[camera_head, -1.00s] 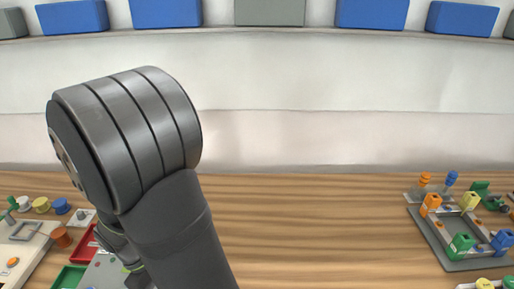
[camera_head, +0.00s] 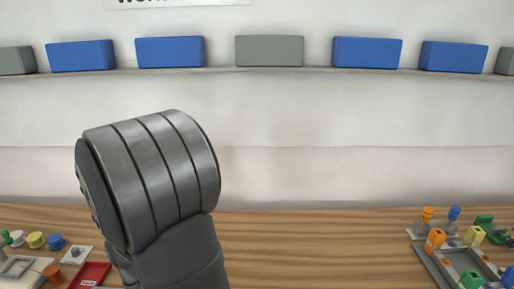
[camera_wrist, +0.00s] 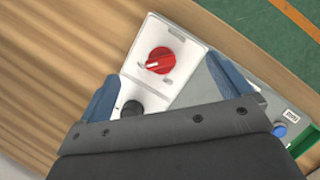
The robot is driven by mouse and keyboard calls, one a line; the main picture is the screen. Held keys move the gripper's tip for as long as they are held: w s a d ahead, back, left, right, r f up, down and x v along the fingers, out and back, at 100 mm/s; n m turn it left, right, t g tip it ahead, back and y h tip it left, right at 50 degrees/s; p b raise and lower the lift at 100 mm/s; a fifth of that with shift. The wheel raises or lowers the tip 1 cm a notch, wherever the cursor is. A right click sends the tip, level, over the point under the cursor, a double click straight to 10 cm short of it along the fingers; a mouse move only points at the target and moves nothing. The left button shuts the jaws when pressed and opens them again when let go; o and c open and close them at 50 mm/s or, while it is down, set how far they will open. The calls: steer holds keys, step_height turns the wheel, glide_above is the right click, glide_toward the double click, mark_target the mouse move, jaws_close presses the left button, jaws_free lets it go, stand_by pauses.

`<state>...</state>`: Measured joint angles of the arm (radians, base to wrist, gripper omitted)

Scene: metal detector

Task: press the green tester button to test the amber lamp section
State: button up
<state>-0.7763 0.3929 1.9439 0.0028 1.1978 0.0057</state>
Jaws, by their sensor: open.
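In the wrist view, my gripper (camera_wrist: 163,69) is open, its two blue-grey fingers apart with nothing held. Between and beyond the fingers is a white panel (camera_wrist: 184,45) with a red rotary knob (camera_wrist: 160,60) and a dark round knob (camera_wrist: 131,108). I cannot make out a green tester button or an amber lamp section in either view. In the head view my forearm hides part of the left of the table, and my gripper does not show.
In the wrist view, a grey-green unit (camera_wrist: 205,90) with a blue button (camera_wrist: 279,130) is partly behind the right finger. In the head view, a red tray (camera_head: 93,274) lies at left and colored blocks (camera_head: 436,240) stand at right. The middle wooden tabletop (camera_head: 320,250) is clear.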

jaws_close()
stand_by(1.5)
